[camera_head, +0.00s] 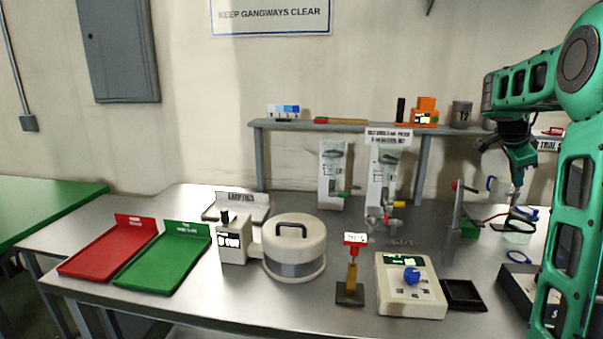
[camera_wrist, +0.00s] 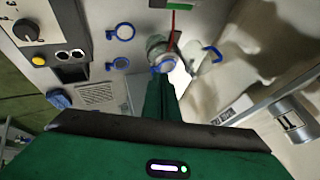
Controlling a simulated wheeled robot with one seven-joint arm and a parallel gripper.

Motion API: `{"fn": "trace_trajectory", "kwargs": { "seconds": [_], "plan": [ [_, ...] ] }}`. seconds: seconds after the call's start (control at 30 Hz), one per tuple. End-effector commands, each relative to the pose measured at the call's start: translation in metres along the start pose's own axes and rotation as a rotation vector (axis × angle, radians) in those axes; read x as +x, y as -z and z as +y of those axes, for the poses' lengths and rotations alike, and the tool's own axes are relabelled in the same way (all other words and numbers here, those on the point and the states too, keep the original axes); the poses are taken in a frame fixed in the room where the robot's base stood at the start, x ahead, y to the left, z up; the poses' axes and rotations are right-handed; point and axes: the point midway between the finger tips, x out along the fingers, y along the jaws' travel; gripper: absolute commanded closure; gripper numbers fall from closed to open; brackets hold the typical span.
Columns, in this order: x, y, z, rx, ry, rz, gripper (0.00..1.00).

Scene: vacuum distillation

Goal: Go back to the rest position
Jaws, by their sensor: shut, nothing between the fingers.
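My gripper (camera_head: 516,188) hangs at the right of the bench in the head view, at the end of my green arm. It is shut and empty. In the wrist view the closed fingers (camera_wrist: 162,92) show at the centre, pointing away over the bench. Blue rings and a glass part lie beyond the tips in that view. Whether the fingertips touch anything is hard to tell.
On the bench stand a red tray (camera_head: 108,250), a green tray (camera_head: 165,259), a lidded round pot (camera_head: 294,250), a control box with a blue knob (camera_head: 409,284) and a black dish (camera_head: 463,295). A shelf (camera_head: 350,126) runs behind. The front middle is partly clear.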

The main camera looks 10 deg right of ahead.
Motion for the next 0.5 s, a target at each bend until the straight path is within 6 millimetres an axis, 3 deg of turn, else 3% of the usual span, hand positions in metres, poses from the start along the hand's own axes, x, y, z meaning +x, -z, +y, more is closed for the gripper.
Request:
{"fn": "trace_trajectory", "kwargs": {
  "seconds": [0.37, 0.5],
  "plan": [
    [-0.03, -0.027, 0.071, -0.258, -0.055, -0.093, 1.0],
    [-0.047, -0.047, 0.114, -0.407, -0.076, -0.157, 1.0]
  ]
}}
